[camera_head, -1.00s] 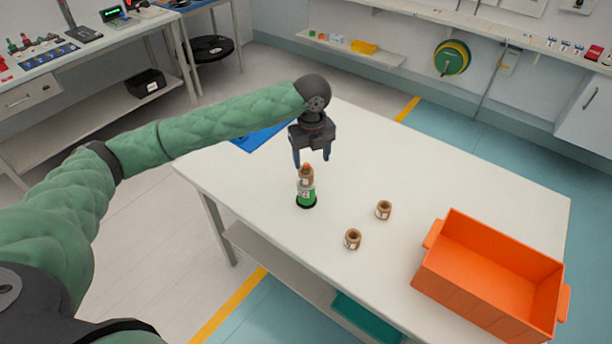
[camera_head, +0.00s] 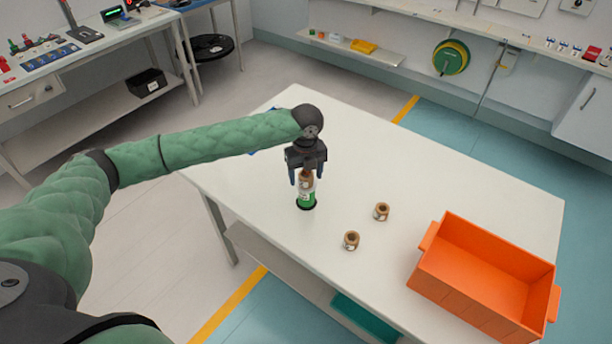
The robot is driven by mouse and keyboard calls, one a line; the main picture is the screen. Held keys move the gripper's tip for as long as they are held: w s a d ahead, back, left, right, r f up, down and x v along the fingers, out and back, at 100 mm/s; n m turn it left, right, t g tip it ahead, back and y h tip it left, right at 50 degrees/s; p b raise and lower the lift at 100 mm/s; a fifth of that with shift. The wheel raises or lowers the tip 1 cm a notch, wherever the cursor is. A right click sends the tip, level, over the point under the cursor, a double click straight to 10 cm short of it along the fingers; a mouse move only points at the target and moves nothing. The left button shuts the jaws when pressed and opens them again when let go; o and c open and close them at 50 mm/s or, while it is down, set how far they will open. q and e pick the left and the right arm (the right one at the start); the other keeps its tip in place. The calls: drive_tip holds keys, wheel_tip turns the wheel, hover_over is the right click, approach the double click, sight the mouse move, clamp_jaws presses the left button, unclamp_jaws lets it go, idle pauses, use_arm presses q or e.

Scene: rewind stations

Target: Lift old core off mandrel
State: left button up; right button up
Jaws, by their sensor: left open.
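The mandrel (camera_head: 307,203) stands upright on the white table, with a green lower part and a black base. The old core (camera_head: 306,183), brown with a pale label, sits around its upper part. My left gripper (camera_head: 306,180) points down over the mandrel, open, with one blue finger on each side of the core. Whether the fingers touch the core I cannot tell. The mandrel's tip is hidden by the gripper. My right gripper is not in view.
Two loose brown cores, one nearer (camera_head: 351,241) and one farther (camera_head: 381,212), stand right of the mandrel. An orange crate (camera_head: 440,285) sits at the table's right end. The white table (camera_head: 440,180) is clear behind them. A blue mat lies partly hidden behind my arm.

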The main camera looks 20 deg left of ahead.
use_arm(q)
drive_tip(key=shift+f, duration=0.4)
drive_tip(key=c, duration=1.1)
drive_tip(key=shift+o, duration=0.2)
drive_tip(key=shift+r, duration=0.15)
